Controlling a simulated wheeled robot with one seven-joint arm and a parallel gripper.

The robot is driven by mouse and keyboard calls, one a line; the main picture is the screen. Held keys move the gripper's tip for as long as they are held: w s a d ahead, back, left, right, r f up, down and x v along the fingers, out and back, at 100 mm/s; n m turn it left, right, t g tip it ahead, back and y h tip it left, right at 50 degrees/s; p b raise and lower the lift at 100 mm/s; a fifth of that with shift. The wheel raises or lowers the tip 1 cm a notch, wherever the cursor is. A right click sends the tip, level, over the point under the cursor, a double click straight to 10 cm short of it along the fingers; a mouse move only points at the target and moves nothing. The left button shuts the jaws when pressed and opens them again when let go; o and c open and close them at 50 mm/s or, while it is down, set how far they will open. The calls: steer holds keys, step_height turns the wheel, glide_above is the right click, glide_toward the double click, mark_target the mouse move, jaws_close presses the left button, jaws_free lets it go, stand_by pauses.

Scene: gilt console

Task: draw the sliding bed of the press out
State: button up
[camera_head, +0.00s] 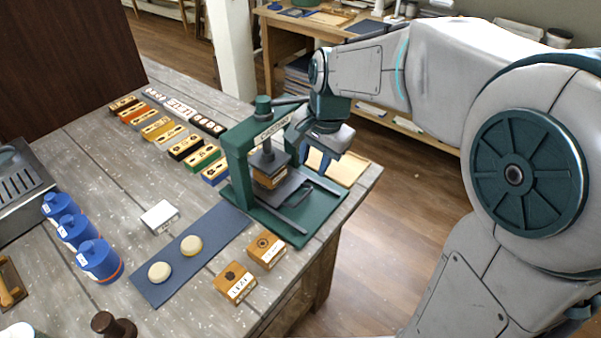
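The green press (238,160) stands at the right end of the grey wooden table. Its sliding bed (284,188), a dark flat plate, lies low between the uprights, with a dark loop-like handle (302,194) at its right side. A wooden block (268,178) sits on the bed under the press's dark ram (268,157). My gripper (318,160) hangs just right of the press, above and behind the handle. Its two blue fingers point down, apart and with nothing visible between them. I see no contact with the bed or handle.
Two wooden stamp blocks (234,282) stand in front of the press. A blue mat (208,246) with two pale discs lies to the left. Several coloured blocks (186,146) line the back. Table (130,200) ends just right of the press; open floor lies beyond.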

mark_target(299, 201)
steer(key=a+f, duration=0.1)
steer(key=f, duration=0.3)
steer(key=w+a+f+p, duration=0.1)
steer(key=f, duration=0.4)
steer(key=w+a+f, duration=0.1)
steer(key=f, duration=0.4)
steer(key=shift+w+d, duration=0.1)
jaws_close()
